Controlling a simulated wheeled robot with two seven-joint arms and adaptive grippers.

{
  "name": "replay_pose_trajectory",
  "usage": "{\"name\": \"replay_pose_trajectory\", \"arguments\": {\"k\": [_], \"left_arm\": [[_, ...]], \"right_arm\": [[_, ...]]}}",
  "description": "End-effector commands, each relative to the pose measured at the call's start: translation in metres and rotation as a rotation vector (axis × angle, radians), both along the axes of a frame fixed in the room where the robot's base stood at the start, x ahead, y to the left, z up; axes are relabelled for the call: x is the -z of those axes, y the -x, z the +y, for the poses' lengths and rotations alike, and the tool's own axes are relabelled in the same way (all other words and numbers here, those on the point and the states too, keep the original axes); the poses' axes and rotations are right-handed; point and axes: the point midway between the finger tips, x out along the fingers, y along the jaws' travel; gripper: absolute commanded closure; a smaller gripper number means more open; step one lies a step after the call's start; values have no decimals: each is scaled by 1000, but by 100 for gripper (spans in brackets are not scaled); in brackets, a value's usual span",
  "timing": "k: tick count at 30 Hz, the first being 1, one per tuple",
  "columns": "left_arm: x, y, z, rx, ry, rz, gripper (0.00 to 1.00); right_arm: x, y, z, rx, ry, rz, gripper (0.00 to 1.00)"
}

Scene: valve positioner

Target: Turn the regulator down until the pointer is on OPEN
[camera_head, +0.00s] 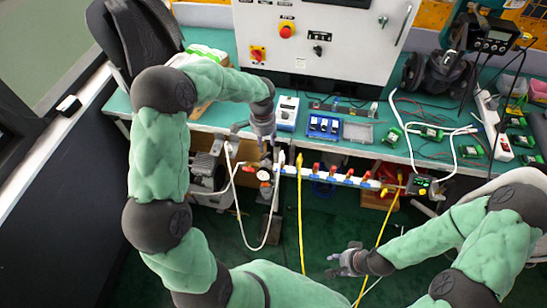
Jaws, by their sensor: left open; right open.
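A small regulator with a round white-faced gauge (264,175) sits at the left end of a white manifold bar, below the front edge of the bench. My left gripper (253,140) is open just above it, fingers pointing down; I cannot tell whether it touches anything. A device with a dark display (490,40) stands on a black valve body (437,72) at the back right. The pointer and any OPEN mark are too small to make out. My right gripper (338,262) is open and empty, low in front of the bench and away from the regulator.
The manifold bar (345,180) carries several red handles. Yellow hoses (300,225) and a white hose (238,205) hang in front. The green bench (365,108) holds a blue tray (324,126), green circuit boards (390,137) and a power strip (492,125). A control cabinet (340,45) stands behind.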

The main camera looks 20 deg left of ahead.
Motion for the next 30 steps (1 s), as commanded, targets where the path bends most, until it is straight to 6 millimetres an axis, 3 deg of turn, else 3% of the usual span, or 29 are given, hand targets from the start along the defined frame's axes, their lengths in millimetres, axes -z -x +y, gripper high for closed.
{"name": "replay_pose_trajectory", "arguments": {"k": [5,21,30], "left_arm": [[-2,-2,6,8,-16,1,59],[83,-2,5,7,-15,1,59],[100,-2,5,8,-15,-1,59]], "right_arm": [[3,0,0,0,0,0,59],[33,0,0,0,0,1,59],[38,0,0,0,0,1,59]]}}
